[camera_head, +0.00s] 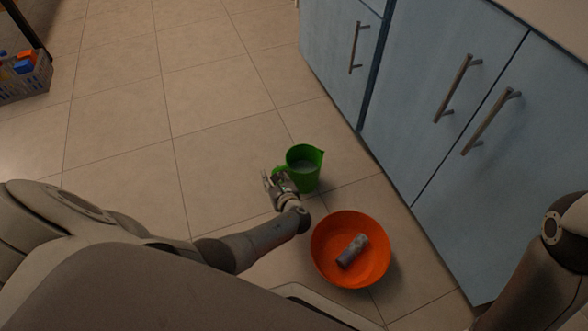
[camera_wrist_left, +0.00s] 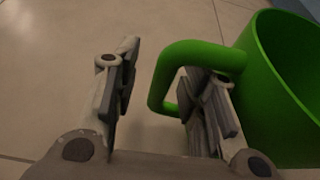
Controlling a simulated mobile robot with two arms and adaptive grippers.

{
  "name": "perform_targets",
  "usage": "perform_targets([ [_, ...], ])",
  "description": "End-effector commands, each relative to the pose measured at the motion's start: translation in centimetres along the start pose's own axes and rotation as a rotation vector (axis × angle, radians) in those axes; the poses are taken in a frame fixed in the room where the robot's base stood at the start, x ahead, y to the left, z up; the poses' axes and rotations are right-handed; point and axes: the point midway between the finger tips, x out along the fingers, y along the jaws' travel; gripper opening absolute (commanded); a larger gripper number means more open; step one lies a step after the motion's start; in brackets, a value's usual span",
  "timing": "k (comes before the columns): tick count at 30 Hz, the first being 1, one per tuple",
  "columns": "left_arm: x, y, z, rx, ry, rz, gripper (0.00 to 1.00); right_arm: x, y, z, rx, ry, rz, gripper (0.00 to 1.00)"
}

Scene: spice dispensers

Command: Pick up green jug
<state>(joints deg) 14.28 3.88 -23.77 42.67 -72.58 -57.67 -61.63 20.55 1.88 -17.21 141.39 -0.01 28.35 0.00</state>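A green jug (camera_head: 307,166) stands upright on the tiled floor in front of the blue cabinets. Its handle points left, toward my left gripper (camera_head: 270,180). In the left wrist view the jug (camera_wrist_left: 285,90) fills the right side, with its handle (camera_wrist_left: 195,55) in front of the fingers. My left gripper (camera_wrist_left: 165,100) is open, with a wide gap between its fingers. The right finger passes through or behind the handle loop, and the left finger is clear of it on the other side. I cannot tell whether a finger touches the handle. My right gripper is not in view.
An orange bowl (camera_head: 325,255) with a grey cylinder (camera_head: 353,250) in it is on the floor just below the jug. Blue cabinets (camera_head: 420,90) with metal handles border the right. A grey basket (camera_head: 27,84) of colourful items is at far left. The floor left of the jug is free.

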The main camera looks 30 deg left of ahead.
Motion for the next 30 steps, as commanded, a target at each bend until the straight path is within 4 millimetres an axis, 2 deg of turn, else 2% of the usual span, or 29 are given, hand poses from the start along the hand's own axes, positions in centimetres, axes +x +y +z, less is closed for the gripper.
perform_targets([
  [5, -0.03, -0.03, 0.04, 0.0, 0.0, -0.001, 0.39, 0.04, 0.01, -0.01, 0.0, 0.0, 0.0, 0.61],
  [14, -0.02, -0.01, 0.03, 0.0, 0.0, -0.001, 0.0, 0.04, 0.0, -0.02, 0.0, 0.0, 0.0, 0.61],
  [30, 0.02, -0.12, 0.24, -0.003, -0.003, -0.002, 0.0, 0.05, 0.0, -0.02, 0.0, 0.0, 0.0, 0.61],
])
